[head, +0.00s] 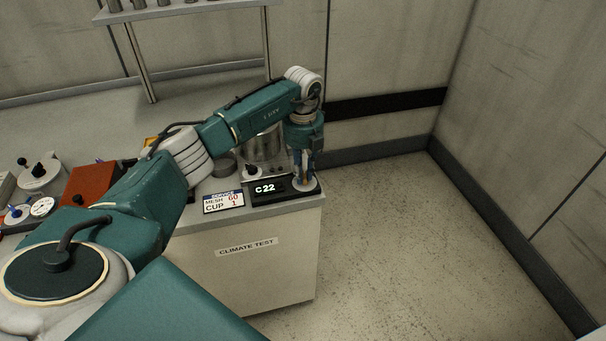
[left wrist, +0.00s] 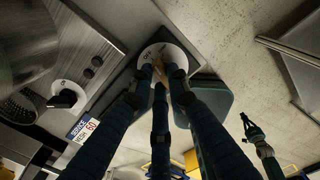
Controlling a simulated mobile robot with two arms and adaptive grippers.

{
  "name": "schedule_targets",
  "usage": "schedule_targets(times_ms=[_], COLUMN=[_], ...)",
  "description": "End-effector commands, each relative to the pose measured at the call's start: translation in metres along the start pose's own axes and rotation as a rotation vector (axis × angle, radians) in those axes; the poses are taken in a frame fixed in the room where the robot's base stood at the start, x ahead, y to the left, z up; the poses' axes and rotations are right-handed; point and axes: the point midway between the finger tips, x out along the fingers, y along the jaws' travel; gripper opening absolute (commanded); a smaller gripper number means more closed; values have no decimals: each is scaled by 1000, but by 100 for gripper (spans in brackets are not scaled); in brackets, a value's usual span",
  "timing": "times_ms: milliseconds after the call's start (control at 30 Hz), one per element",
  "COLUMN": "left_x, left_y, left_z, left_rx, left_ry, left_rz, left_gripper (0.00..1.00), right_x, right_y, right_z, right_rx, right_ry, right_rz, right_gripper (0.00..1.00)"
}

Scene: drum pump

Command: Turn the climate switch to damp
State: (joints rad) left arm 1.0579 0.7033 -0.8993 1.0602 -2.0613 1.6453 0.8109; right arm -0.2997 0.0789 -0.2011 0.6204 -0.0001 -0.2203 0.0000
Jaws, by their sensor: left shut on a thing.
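The climate switch is a round white dial (head: 308,194) at the right front corner of the climate test cabinet, beside a black display (head: 268,190) reading C 22. My left gripper (head: 308,178) points straight down over the dial, shut on its small knob. In the left wrist view the fingertips (left wrist: 160,68) meet at the middle of the white dial (left wrist: 178,52); a tan piece shows between them. A dark gripper-like shape (left wrist: 252,128), perhaps my right gripper, shows at the lower right there.
A metal pot (head: 264,147) stands behind the display. A service card (head: 224,202) reading mesh 60, cup 1 lies left of the display. A red box (head: 90,186) and several dials are farther left. The floor (head: 420,250) right of the cabinet is clear.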

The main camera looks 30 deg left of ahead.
Motion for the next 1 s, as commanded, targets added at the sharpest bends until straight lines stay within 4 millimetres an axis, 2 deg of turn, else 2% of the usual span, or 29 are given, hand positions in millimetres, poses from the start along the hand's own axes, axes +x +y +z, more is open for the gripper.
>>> schedule_targets(times_ms=[500,1000], left_x=[-1,-2], left_y=[-1,-1], left_z=[4,4], left_rx=[403,541], left_ry=[-6,-6], left_rz=[-1,-1], left_gripper=[0,0], right_x=[20,24], right_y=[3,2], right_z=[2,3], right_rx=[0,1], right_ry=[-1,-1], right_rz=[3,3], right_gripper=[0,0])
